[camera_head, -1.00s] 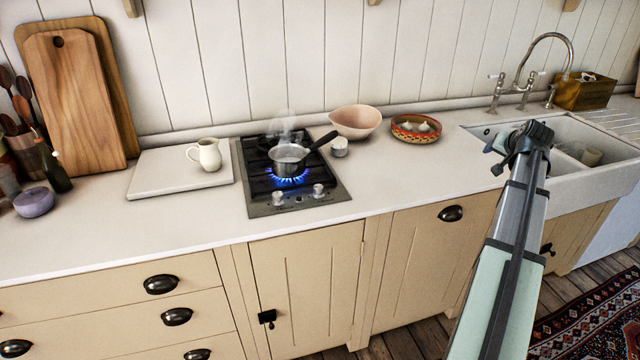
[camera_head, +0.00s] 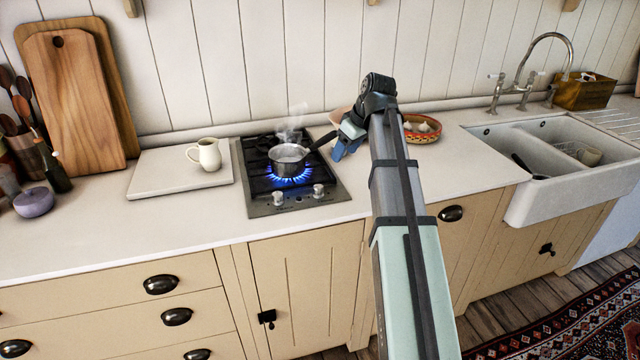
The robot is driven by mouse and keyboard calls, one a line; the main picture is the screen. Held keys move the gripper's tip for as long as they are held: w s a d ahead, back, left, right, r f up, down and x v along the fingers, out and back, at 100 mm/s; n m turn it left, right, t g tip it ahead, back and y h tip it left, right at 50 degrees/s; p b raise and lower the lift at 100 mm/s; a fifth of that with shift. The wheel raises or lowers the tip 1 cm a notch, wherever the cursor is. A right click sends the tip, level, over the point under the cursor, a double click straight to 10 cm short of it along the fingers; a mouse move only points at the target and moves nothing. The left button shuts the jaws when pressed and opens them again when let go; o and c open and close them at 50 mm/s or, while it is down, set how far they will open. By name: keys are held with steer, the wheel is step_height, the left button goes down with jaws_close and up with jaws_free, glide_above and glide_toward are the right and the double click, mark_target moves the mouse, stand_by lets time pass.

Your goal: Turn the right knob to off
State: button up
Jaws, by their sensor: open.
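The right knob (camera_head: 319,190) is a small pale knob on the front panel of the two-burner gas hob (camera_head: 262,210). The left knob (camera_head: 278,199) sits beside it. A blue flame (camera_head: 288,181) burns under a steaming saucepan (camera_head: 289,160), whose dark handle points right. My gripper (camera_head: 337,153) is open, just right of the hob, near the pan handle's end and above and right of the right knob, apart from it. The exact pointing of the knobs is too small to tell.
A white jug (camera_head: 207,154) stands on a white board (camera_head: 150,178) left of the hob. A pink bowl is mostly hidden behind my gripper. A patterned dish with garlic (camera_head: 428,137) stands right of my arm. The counter front (camera_head: 240,227) is clear.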

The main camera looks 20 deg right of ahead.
steer(key=a+n, duration=0.1)
steer(key=a, duration=0.2)
glide_toward(318, 186)
steer(key=x, duration=0.8)
steer(key=shift+f, duration=0.1)
steer(key=shift+c, duration=0.3)
steer(key=c, duration=1)
